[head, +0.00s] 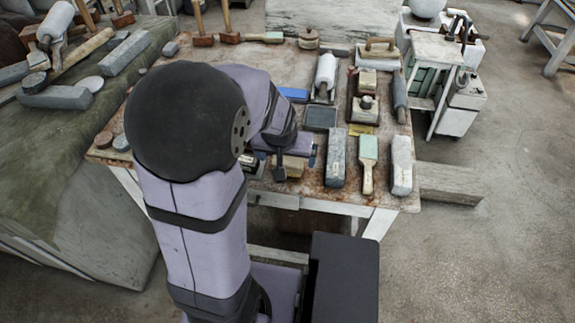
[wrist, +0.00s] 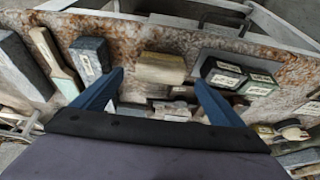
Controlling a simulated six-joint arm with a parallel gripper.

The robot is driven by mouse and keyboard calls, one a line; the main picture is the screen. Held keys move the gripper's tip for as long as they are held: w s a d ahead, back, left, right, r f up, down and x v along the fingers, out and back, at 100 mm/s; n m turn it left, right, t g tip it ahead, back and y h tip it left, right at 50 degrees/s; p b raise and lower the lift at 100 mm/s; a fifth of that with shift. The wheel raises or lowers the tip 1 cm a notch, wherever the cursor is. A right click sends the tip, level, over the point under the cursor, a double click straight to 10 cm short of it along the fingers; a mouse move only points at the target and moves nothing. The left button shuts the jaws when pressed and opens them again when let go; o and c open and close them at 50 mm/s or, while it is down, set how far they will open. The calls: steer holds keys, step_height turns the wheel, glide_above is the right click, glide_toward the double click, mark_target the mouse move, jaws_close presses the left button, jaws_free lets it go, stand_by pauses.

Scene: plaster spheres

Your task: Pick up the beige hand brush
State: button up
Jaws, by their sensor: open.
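The beige hand brush (wrist: 160,68) appears as a short, rounded beige block on the stained tabletop in the wrist view, ahead of and between my fingertips. In the head view a beige block (head: 296,163) shows partly behind my gripper (head: 297,168) near the table's front edge. My gripper also shows in the wrist view (wrist: 158,78), with its two blue fingers spread wide and nothing held. One finger is left of the beige brush and the other right of it. I cannot tell whether they are still above it or level with it.
Left in the wrist view are a labelled grey block (wrist: 90,60) and a wooden-handled brush (wrist: 55,60); right are labelled dark boxes (wrist: 222,72). In the head view grey blocks (head: 337,157) flank the handled brush (head: 368,160). The table is crowded.

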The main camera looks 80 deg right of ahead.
mark_target(287, 162)
steer(key=shift+p+x, duration=0.4)
steer(key=shift+x, duration=2.15)
steer(key=shift+d, duration=0.15)
steer(key=shift+c, duration=0.7)
steer(key=c, duration=1)
